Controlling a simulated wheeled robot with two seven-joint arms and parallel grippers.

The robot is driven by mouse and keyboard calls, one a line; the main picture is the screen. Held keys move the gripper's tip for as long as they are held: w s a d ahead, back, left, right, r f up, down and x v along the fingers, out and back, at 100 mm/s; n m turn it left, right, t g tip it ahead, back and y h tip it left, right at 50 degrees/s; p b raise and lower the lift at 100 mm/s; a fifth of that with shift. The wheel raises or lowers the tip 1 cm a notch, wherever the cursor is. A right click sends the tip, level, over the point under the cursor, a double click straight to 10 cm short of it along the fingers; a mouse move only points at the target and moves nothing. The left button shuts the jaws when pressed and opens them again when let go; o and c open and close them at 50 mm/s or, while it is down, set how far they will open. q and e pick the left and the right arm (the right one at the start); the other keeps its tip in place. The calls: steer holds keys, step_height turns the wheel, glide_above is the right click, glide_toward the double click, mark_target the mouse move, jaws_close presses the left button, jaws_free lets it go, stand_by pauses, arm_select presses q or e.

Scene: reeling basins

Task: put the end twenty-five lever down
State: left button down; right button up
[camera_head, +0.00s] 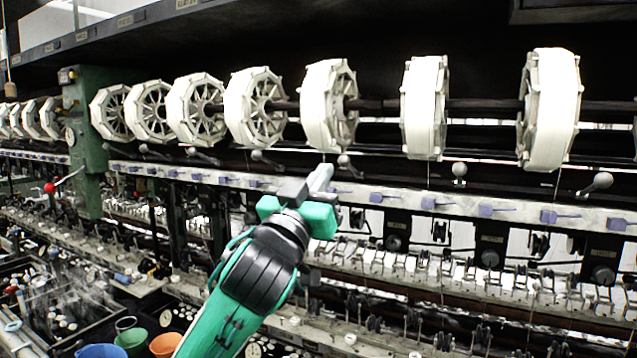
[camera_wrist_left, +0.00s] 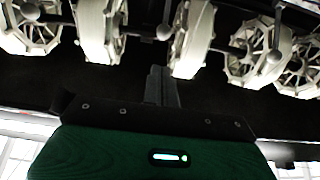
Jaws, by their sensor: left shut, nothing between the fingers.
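Several grey ball-ended levers stand in a row under the white reels; no readable number shows which is end twenty-five. One lever's ball (camera_head: 344,160) is just right of and above my left gripper's tips. Another lever (camera_head: 264,157) is to the left, and others (camera_head: 459,170) and (camera_head: 597,182) are to the right. My left gripper (camera_head: 322,178) is shut and empty, pointing up at the rail; contact with the near lever cannot be told. In the left wrist view its fingers (camera_wrist_left: 161,86) are together, below a grey ball (camera_wrist_left: 164,32). My right gripper is not in view.
White reels (camera_head: 329,105) hang on a dark shaft above. A pale rail (camera_head: 400,196) with purple pieces runs beneath the levers. A green post (camera_head: 88,140) and a red-ball lever (camera_head: 50,188) stand left. Blue, green (camera_head: 131,340) and orange bowls sit at lower left.

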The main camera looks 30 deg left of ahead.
mark_target(341, 161)
arm_select(q)
steer(key=p+x, duration=0.3)
steer(key=x, duration=0.6)
steer(key=shift+w+r, duration=0.15)
steer(key=shift+w, duration=0.1)
steer(key=shift+w+a+r+p, duration=0.1)
steer(key=shift+w+r+p, duration=0.1)
steer(key=shift+w+p, duration=0.3)
steer(key=shift+w+f, duration=0.1)
steer(key=shift+f+b, duration=0.4)
steer(key=shift+b, duration=0.2)
steer(key=shift+s+f+b, duration=0.2)
steer(key=shift+f+b, duration=0.2)
steer(key=shift+f, duration=0.1)
steer(key=shift+s+f+b, duration=0.2)
steer(key=shift+f+b, duration=0.2)
steer(key=shift+f, duration=0.1)
